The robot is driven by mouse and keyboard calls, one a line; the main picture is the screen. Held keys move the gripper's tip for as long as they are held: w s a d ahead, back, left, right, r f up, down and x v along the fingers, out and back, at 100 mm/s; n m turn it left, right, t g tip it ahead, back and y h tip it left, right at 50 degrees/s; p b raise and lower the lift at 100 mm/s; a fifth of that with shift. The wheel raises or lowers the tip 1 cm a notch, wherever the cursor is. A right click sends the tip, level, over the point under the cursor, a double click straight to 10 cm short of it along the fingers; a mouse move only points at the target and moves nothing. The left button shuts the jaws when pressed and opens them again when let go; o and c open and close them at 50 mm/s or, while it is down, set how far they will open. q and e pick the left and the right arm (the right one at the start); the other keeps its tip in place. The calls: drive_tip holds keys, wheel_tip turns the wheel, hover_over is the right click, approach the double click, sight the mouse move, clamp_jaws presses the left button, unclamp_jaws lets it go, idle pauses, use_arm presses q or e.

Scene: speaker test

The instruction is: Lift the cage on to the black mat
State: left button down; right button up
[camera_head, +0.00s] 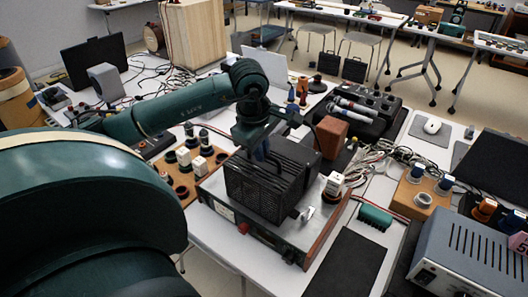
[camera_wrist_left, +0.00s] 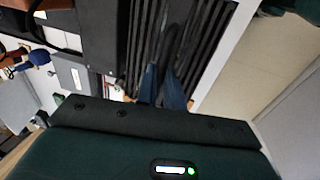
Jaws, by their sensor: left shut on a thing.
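The cage (camera_head: 262,190), a black box with slatted sides, is over a flat silver and wood-sided device on the table. I cannot tell whether it is resting there or slightly raised. My left gripper (camera_head: 262,153) reaches down to the cage's top and is shut on it. In the left wrist view my blue fingertips (camera_wrist_left: 163,88) are against the dark slatted cage (camera_wrist_left: 206,48); the exact grip is partly hidden. A black mat (camera_head: 345,264) lies flat and bare on the table to the right of the device. My right gripper is not in view.
The flat device (camera_head: 262,238) is under the cage. A brown block (camera_head: 331,137) stands close behind. A green connector (camera_head: 375,217) lies beyond the mat, and a grey slotted unit (camera_head: 470,255) stands to its right. A wooden board with knobs (camera_head: 180,185) is at left.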

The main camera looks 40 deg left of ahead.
use_arm(q)
drive_tip(key=shift+r, duration=0.1)
idle(0.3)
drive_tip(key=shift+r, duration=0.5)
wheel_tip(320, 180, up, 9)
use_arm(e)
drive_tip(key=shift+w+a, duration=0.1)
